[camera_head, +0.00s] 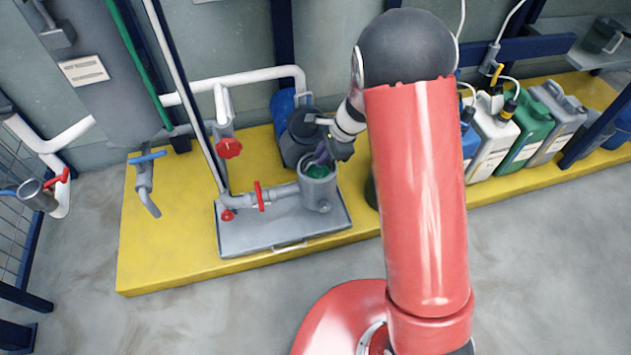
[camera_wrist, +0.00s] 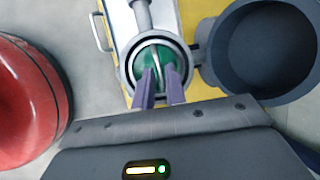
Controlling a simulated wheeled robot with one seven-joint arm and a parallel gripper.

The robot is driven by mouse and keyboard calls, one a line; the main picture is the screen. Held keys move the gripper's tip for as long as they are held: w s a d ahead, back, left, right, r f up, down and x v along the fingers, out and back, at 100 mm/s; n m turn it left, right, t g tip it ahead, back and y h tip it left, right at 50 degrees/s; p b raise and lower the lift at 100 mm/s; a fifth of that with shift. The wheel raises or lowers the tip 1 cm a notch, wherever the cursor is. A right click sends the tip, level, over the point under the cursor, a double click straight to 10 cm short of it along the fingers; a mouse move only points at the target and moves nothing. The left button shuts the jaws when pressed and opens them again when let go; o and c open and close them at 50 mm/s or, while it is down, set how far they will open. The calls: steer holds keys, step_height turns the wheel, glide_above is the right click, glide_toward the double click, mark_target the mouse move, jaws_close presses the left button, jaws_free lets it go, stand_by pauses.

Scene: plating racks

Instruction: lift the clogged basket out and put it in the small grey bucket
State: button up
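The basket (camera_head: 318,171) is green and sits inside the round grey strainer housing (camera_head: 319,192) on the pipework. In the wrist view the green basket (camera_wrist: 147,58) shows inside the housing's round rim, with a thin pale handle (camera_wrist: 156,60) across it. My gripper (camera_head: 325,156) is over the housing's mouth. In the wrist view its two purple fingers (camera_wrist: 160,78) are apart, with the handle appearing between their tips. Contact with it cannot be told. A dark grey bucket (camera_wrist: 262,55) stands right beside the housing, its visible inside empty; in the head view it is behind the housing (camera_head: 294,150).
The housing stands on a grey tray (camera_head: 270,238) on a yellow platform (camera_head: 180,262). Pipes with red valve handles (camera_head: 230,148) rise at its left. Several jugs (camera_head: 533,126) line the platform to the right. Grey floor in front is clear.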

steer(key=b+x, duration=0.1)
steer(key=x, duration=0.4)
jaws_close()
steer(key=shift+r, duration=0.1)
step_height(320, 180, up, 20)
steer(key=p, duration=0.4)
steer(key=shift+p, duration=0.35)
stand_by(0.3)
steer(key=b, duration=0.4)
glide_above(314, 165)
steer(key=s, duration=0.4)
steer(key=shift+f, duration=3.35)
steer(key=shift+w+d, duration=0.1)
